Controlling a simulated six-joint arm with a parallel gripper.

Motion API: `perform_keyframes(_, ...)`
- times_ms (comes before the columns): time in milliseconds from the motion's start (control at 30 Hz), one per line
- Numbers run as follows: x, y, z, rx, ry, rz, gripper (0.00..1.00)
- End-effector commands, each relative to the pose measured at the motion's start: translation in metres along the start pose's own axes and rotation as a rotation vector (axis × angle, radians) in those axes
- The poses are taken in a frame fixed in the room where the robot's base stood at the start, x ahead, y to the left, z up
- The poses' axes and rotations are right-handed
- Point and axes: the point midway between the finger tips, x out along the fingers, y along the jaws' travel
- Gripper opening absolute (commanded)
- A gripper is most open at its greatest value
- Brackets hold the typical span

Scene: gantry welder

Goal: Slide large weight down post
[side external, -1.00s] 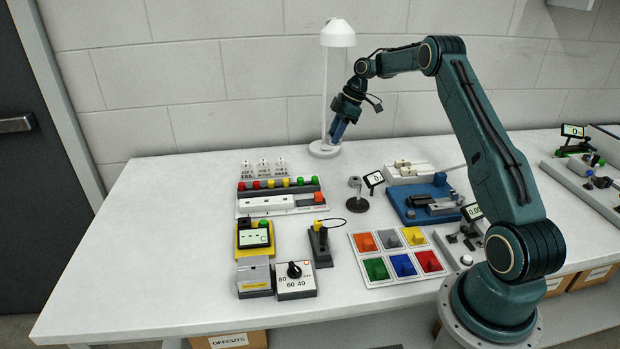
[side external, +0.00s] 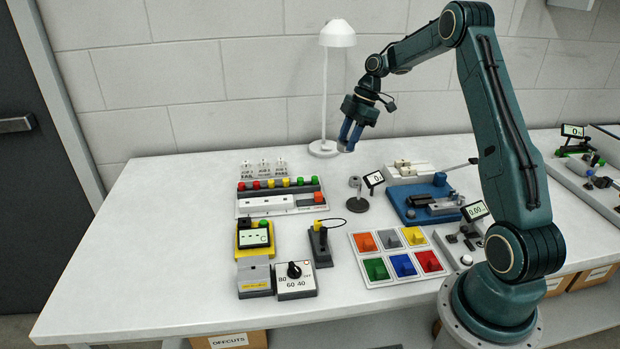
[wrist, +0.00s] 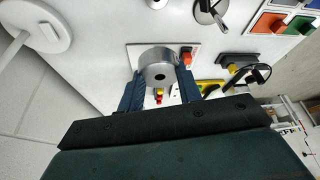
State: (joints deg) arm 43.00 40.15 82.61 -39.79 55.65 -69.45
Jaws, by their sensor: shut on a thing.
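My gripper (side external: 350,137) is raised above the bench, to the right of the lamp. Its blue fingers (wrist: 160,95) are shut on the large weight (wrist: 158,68), a silver cylinder with a small centre hole. In the side external view the fingers mostly hide this weight. The post (side external: 362,190) stands upright on a dark round base (side external: 361,205), lower and to the right of my gripper and apart from it. In the wrist view the post (wrist: 212,10) is near the top edge. A smaller grey weight (side external: 355,181) shows by the post.
A white lamp (side external: 338,35) stands left of my gripper. A blue fixture (side external: 412,214) is further right. A button panel (side external: 280,198) and coloured tiles (side external: 400,266) lie nearby. The bench's left side is clear.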

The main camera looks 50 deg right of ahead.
Motion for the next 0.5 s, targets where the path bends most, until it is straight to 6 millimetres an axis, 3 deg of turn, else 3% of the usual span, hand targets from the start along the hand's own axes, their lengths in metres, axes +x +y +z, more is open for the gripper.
perform_keyframes(300,-0.007,-0.064,-0.011,-0.153,0.005,-0.062,0.05)
perform_keyframes(500,-0.008,-0.092,-0.015,-0.217,0.010,-0.089,0.05)
